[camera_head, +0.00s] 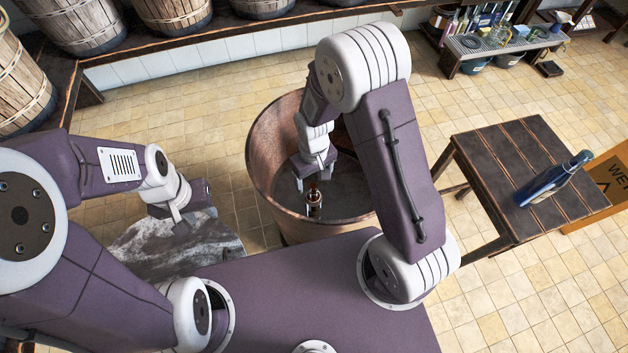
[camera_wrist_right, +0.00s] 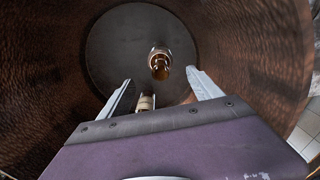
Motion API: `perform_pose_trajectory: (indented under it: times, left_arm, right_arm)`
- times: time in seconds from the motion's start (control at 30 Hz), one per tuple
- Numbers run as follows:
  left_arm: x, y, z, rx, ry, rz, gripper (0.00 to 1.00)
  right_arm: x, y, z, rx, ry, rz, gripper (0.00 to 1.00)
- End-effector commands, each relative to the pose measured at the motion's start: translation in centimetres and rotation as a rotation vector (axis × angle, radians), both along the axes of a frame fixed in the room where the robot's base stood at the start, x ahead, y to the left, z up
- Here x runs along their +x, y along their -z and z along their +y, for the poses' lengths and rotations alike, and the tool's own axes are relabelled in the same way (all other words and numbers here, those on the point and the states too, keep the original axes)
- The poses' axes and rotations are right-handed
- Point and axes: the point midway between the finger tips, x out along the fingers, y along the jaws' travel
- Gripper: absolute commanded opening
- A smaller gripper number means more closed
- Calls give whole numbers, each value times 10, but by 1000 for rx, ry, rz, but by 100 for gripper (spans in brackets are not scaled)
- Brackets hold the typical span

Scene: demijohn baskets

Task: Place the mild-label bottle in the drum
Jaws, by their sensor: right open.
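A brown bottle (camera_head: 314,203) is inside the large brown drum (camera_head: 267,150), over its dark floor. In the right wrist view the bottle (camera_wrist_right: 159,62) shows end-on between and beyond my fingers. Its label is not readable. My right gripper (camera_head: 315,177) reaches down into the drum above the bottle. Its fingers (camera_wrist_right: 160,84) are spread, with a visible gap to the bottle. A small cream-coloured piece (camera_wrist_right: 146,103) lies low between the fingers; I cannot tell what it is. My left gripper (camera_head: 178,212) hangs left of the drum; its finger gap is unclear.
A dark blue bottle (camera_head: 555,178) lies or leans on the dark wooden table (camera_head: 500,150) at right. A grey marbled surface (camera_head: 150,243) is below my left gripper. Several wooden barrels (camera_head: 175,12) line the back. A low shelf (camera_head: 470,45) holds bottles. Tiled floor is open between.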

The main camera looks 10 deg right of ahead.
Motion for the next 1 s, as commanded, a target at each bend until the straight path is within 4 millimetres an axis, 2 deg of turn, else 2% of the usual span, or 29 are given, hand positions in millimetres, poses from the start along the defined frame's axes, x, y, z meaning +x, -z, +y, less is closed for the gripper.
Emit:
perform_pose_trajectory:
  times: [0.07,0.17,0.3,0.4,0.57,0.83,0.93,1.0]
  left_arm:
    - [0,0,0,0,0,0,37]
    - [0,0,0,0,0,0,37]
    - [0,0,0,0,0,0,37]
    - [0,1,0,0,0,0,37]
    - [0,1,0,0,0,0,37]
    - [0,0,0,0,0,0,37]
    - [0,-10,0,0,0,0,37]
    - [0,-25,0,0,0,0,37]
  right_arm:
    - [-1,-6,-3,2,13,-6,74]
    - [-10,-35,-19,9,76,-30,74]
    - [-41,-79,-48,22,198,-67,74]
    - [-63,-97,-62,26,266,-86,74]
    - [-81,-109,-71,31,318,-100,74]
    - [-83,-110,-71,31,321,-99,74]
    - [-82,-119,-71,31,321,-99,74]
    - [-82,-135,-71,31,320,-101,74]
